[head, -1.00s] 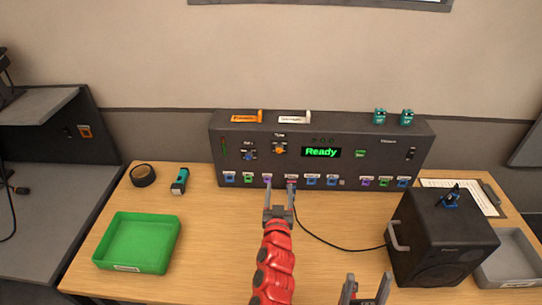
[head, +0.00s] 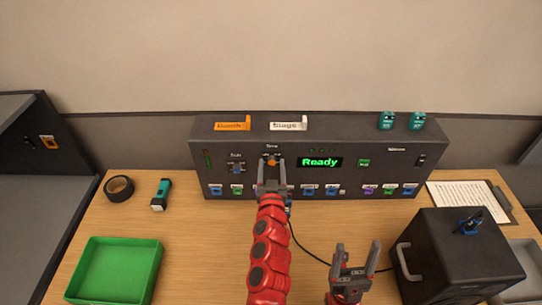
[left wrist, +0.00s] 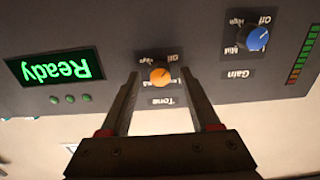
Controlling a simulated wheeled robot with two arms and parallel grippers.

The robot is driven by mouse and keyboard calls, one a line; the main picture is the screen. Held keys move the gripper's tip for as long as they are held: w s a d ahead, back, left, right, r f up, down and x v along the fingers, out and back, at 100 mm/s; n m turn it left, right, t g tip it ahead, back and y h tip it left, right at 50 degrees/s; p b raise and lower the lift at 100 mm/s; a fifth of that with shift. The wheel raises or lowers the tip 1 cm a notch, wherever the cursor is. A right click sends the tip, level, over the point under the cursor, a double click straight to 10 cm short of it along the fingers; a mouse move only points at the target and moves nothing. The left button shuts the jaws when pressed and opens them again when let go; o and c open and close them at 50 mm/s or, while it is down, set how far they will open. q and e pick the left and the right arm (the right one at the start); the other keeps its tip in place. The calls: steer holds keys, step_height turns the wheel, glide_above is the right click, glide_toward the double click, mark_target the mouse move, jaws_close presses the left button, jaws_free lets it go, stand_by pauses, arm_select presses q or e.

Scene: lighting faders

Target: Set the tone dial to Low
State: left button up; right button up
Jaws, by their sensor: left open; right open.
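The orange tone dial (head: 271,161) sits on the front of the dark control panel (head: 380,180). In the left wrist view, which is upside down, the dial (left wrist: 160,76) has small lettering around it, too small to read fully, and a Tone label beside it. My left gripper (head: 271,167) is open in front of the dial. In the left wrist view its fingers (left wrist: 158,82) lie either side of the dial, with gaps; I cannot tell if the tips reach it. My right gripper (head: 357,250) is open and empty above the table, at lower right.
The blue gain dial (left wrist: 257,39) is beside the tone dial, and the lit Ready display (head: 320,162) is on its other side. A row of coloured switches runs below. A black speaker (head: 455,262) stands right, a green tray (head: 115,270) left.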

arm_select(q)
steer(key=shift+w, duration=0.15)
steer(key=shift+r, duration=0.15)
steer(key=shift+s, duration=0.2)
jaws_close()
